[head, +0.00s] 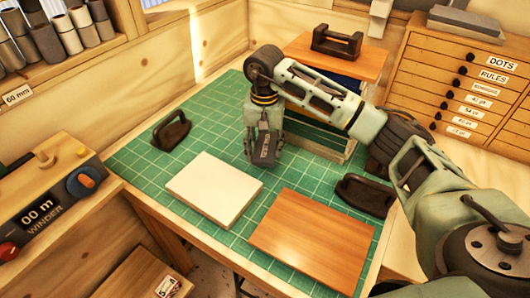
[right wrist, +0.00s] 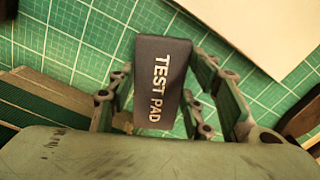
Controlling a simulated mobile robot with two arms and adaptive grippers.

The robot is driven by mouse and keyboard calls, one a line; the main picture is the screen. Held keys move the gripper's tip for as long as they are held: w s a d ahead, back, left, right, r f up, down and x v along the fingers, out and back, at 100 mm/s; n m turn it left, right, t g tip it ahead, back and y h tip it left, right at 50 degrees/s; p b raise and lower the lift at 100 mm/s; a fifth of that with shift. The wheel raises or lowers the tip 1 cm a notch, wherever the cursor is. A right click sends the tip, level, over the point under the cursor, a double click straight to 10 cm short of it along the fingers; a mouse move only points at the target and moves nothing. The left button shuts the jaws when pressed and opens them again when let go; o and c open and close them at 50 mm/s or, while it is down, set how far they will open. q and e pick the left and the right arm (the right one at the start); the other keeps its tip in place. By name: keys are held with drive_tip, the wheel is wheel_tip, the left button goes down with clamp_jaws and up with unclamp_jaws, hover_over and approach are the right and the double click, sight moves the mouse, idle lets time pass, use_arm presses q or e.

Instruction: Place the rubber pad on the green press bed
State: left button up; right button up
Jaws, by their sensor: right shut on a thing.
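The rubber pad (right wrist: 158,82), a dark block lettered "TEST PAD", sits between the fingers of my right gripper (right wrist: 165,105) in the right wrist view. In the head view my right gripper (head: 263,150) points down over the green gridded mat, and part of the dark pad (head: 264,149) shows between its fingers. A wooden-topped unit with a pale green lower frame (head: 318,146) stands behind my right arm and is partly hidden by it. In the right wrist view a green ribbed surface (right wrist: 45,100) lies left of the gripper; I cannot tell if it is the press bed. My left gripper is not in view.
A white slab (head: 214,189) and a brown wooden board (head: 315,240) lie on the mat (head: 135,165). Dark handled blocks stand at the left (head: 171,132) and right (head: 365,195). A winder box (head: 50,200) is at left, drawers (head: 470,85) at right.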

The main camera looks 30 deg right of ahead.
sight(265, 151)
wheel_tip(265, 151, down, 3)
drive_tip(key=shift+f+p, duration=0.2)
drive_tip(key=shift+p, duration=0.5)
drive_tip(key=shift+f+b, duration=0.3)
drive_tip(key=shift+f, duration=0.1)
drive_tip(key=o, duration=1.2)
drive_tip(key=shift+r, duration=0.1)
